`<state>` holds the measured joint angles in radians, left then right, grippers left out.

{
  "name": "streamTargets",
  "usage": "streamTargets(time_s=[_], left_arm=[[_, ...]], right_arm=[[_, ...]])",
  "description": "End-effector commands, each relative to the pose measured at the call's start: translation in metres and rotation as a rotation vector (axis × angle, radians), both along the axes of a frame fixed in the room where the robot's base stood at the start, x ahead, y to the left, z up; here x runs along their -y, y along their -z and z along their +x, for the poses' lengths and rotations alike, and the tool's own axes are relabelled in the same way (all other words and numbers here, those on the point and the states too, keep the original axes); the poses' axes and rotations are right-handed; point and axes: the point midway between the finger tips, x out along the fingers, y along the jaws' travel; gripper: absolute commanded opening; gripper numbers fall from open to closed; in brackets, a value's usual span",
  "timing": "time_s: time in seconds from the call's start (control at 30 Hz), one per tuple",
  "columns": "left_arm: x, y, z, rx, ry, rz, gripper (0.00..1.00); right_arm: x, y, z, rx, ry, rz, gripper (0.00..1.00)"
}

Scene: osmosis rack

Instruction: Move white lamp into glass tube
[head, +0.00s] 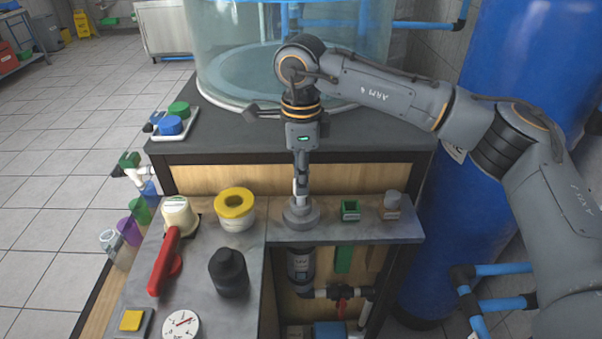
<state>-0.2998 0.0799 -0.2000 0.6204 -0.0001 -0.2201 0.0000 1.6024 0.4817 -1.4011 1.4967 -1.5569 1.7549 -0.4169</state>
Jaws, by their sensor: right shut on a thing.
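My right gripper (301,180) points straight down over the front shelf and is shut on a thin white piece, which looks like the white lamp (295,188). Only a sliver of it shows beside the fingers. Right below is a round grey collar (301,217) on the shelf. I cannot tell whether the lamp's lower end is inside the collar or just above it. A dark labelled cylinder (299,264) hangs under the shelf below the collar. No narrow glass tube can be made out. My left gripper is not in view.
A large clear tank (215,45) stands behind. On the bench are a yellow-topped white container (234,210), a black bottle (229,272), a red handle (165,262) and a gauge (180,325). Right of the collar stand a green box (350,210) and a grey-capped piece (391,205).

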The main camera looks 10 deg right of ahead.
Motion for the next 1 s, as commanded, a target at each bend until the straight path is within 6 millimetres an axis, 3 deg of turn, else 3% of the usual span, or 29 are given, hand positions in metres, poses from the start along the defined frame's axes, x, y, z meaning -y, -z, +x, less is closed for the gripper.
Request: streamTargets(time_s=[0.7,0.73,0.83,1.0], left_arm=[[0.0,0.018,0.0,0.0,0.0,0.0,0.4],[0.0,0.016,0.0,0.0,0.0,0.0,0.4],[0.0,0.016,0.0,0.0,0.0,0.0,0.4],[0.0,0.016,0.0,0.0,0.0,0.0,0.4]], right_arm=[[0.0,0.023,0.0,0.0,0.0,0.0,0.11],[0.0,0.021,0.0,0.001,0.0,0.0,0.35],[0.0,0.021,0.0,0.001,0.0,0.0,0.55],[0.0,0.021,0.0,0.0,0.0,0.0,0.55]])
